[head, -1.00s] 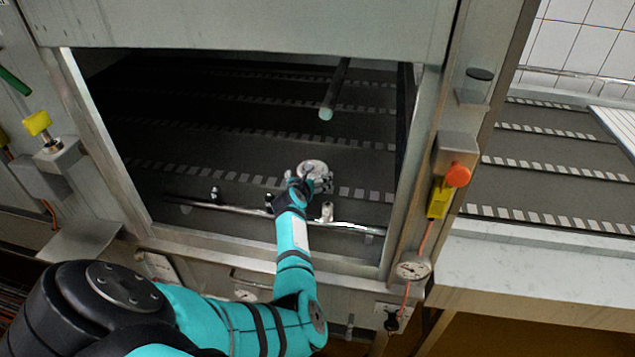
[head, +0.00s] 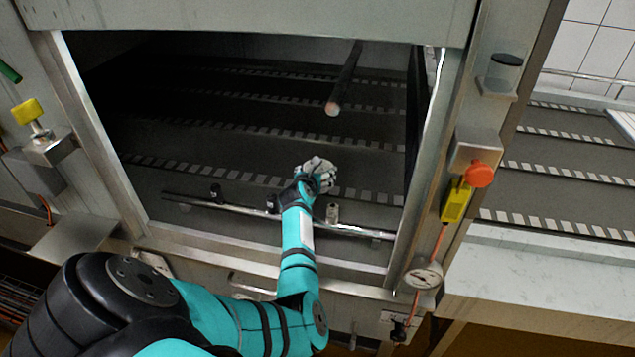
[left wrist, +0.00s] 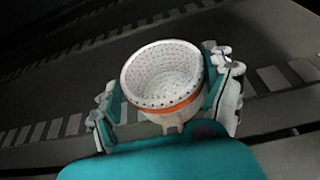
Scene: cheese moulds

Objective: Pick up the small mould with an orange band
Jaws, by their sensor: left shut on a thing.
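The small mould (left wrist: 163,78) is a white perforated cup with an orange band around its lower part, seen in the left wrist view. It stands open side up, slightly tilted in the picture, between the fingers of my left gripper (left wrist: 168,95), which is shut on it. In the head view my left gripper (head: 316,172) reaches through the machine opening, above the dark belt. The mould cannot be made out there, as the hand hides it. My right gripper is not in view.
A metal rail (head: 235,208) with small fittings crosses the front of the opening. A dark rod (head: 345,80) hangs down behind the hand. Metal frame posts (head: 420,170) bound the opening. The dark belt (head: 230,140) with pale slotted strips looks empty.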

